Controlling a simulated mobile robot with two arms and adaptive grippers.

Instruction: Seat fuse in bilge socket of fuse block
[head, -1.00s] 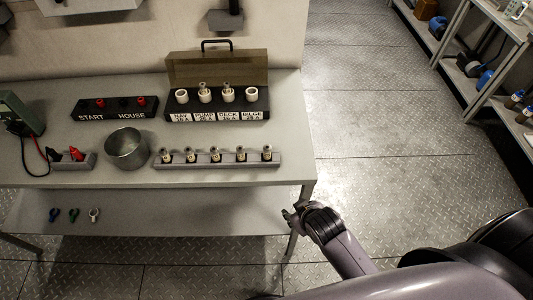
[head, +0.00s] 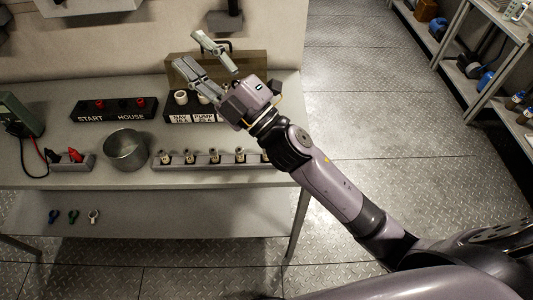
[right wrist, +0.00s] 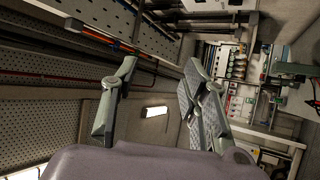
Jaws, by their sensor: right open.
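The black fuse block (head: 174,114) stands at the back of the bench with its smoky cover raised. Its NAV and PUMP labels show; my right arm hides its right part, including the bilge socket. A white socket (head: 181,97) shows at its left end. A grey rack (head: 201,161) in front holds several upright fuses (head: 189,157); my arm partly covers its right end. My right gripper (head: 188,48) is open and empty, raised above the block, its fingers pointing up and left. In the right wrist view its spread fingers (right wrist: 160,66) have nothing between them. My left gripper is out of view.
A metal bowl (head: 126,151) stands left of the rack. The START/HOUSE switch panel (head: 115,110), a holder with red and black pieces (head: 72,166) and a green meter (head: 20,115) are farther left. Small coloured clips (head: 74,216) lie on the lower shelf.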

